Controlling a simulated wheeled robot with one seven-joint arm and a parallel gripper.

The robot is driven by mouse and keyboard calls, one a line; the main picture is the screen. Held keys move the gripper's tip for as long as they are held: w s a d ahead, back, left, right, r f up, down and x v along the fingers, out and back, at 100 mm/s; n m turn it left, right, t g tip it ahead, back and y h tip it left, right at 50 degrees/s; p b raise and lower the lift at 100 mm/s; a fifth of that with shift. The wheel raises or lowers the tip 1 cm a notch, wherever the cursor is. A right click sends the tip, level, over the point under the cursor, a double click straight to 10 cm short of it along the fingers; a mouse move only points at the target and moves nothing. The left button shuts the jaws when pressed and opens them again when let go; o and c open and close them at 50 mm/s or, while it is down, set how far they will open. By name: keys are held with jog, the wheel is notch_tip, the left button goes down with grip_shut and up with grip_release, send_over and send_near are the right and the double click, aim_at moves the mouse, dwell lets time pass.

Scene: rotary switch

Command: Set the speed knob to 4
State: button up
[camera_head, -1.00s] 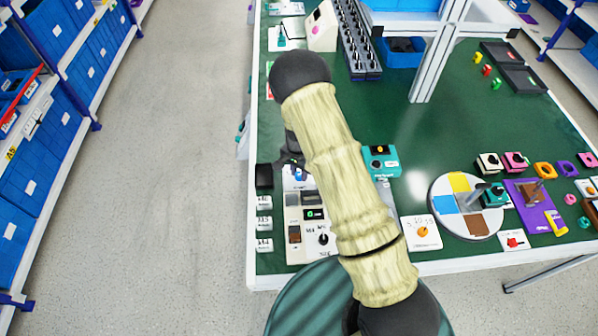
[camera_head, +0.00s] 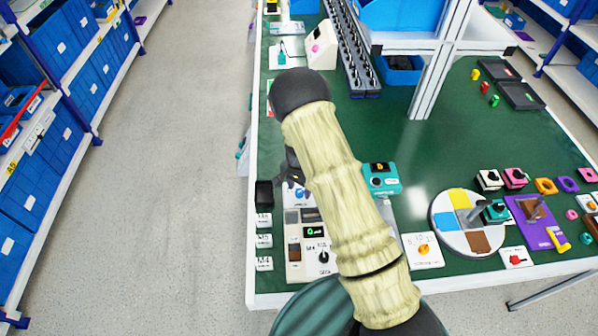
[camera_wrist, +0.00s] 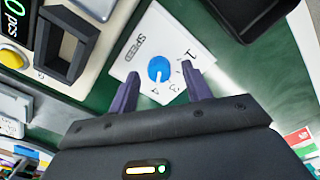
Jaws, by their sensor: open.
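The speed knob (camera_wrist: 159,69) is a round blue dial on a white card marked SPEED, with numbers around it, in the wrist view. My gripper (camera_wrist: 162,88) is open, with one dark purple finger to each side of the knob's near side. The knob appears apart from both fingers. In the head view the knob (camera_head: 300,193) shows small beside my arm, and my gripper (camera_head: 293,166) is mostly hidden.
A control panel (camera_head: 294,255) with a display and a black knob stands just in front. A teal device (camera_head: 381,179) is right of my arm. In the wrist view a black frame (camera_wrist: 66,42) and a dark tray (camera_wrist: 250,12) flank the card.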

aim_at(300, 192)
notch_tip(300, 192, up, 17)
jog(key=b, duration=0.2)
dwell(0.7)
jog(key=s+d+r+n+t, duration=0.1)
jog(key=s+d+r+n, duration=0.1)
jog(key=s, duration=0.4)
jog(key=s+d+r+n, duration=0.3)
jog(key=s+d, duration=0.2)
jog(key=s, duration=0.2)
jog(key=s+d+r+n+t, duration=0.1)
jog(key=s+d+r+n, duration=0.1)
jog(key=s+d, duration=0.2)
jog(key=s, duration=0.3)
jog(key=shift+r+n+t, duration=0.3)
jog(key=shift+w, duration=0.15)
jog(key=shift+d, duration=0.1)
dwell(1.3)
